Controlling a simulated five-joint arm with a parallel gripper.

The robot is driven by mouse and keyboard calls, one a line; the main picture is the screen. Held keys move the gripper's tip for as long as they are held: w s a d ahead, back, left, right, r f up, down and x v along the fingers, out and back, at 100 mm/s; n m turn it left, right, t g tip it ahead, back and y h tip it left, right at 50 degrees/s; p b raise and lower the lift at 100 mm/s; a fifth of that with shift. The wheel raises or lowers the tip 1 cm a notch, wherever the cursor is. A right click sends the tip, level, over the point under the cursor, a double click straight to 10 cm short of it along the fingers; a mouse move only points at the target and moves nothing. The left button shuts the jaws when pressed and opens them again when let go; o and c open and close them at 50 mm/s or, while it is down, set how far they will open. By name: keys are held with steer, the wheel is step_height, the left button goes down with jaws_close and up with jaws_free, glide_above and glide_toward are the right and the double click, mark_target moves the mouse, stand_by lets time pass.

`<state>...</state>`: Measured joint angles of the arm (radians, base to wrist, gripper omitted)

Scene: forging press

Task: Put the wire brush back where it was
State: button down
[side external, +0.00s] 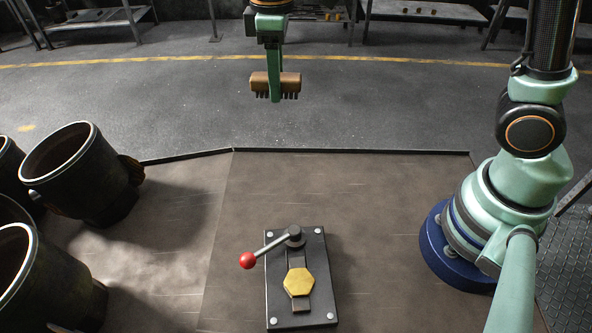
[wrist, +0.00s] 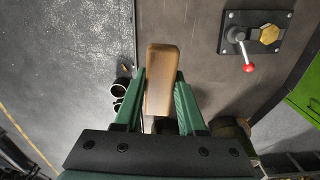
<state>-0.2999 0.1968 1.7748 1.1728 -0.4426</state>
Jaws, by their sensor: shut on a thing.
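The wire brush (side external: 290,80) has a brown wooden back with dark bristles pointing down. My gripper (side external: 275,86) is shut on the brush and holds it in the air, high in the side external view. In the wrist view the brush's wooden back (wrist: 160,75) stands between the two green fingers of my gripper (wrist: 160,95). The bristles are hidden there. No marked resting place for the brush can be told in either view.
A dark plate with a red-knobbed lever and a yellow hexagon (side external: 299,283) lies on the brown work surface (side external: 380,220). It also shows in the wrist view (wrist: 254,32). Several dark cylindrical pots (side external: 85,175) stand at the left. Benches stand behind.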

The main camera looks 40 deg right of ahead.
mark_target(278, 173)
steer(key=f, duration=2)
steer(key=shift+w+a, duration=0.1)
steer(key=shift+a, duration=0.3)
steer(key=shift+c, duration=2.4)
jaws_free()
step_height(278, 173, up, 12)
steer(key=s+d+r+m+t, duration=0.5)
steer(key=s+d+r+m, duration=0.3)
steer(key=s+d+r, duration=0.2)
steer(key=shift+d+r+m+t, duration=0.3)
steer(key=shift+d+r, duration=1)
steer(key=shift+r, duration=0.05)
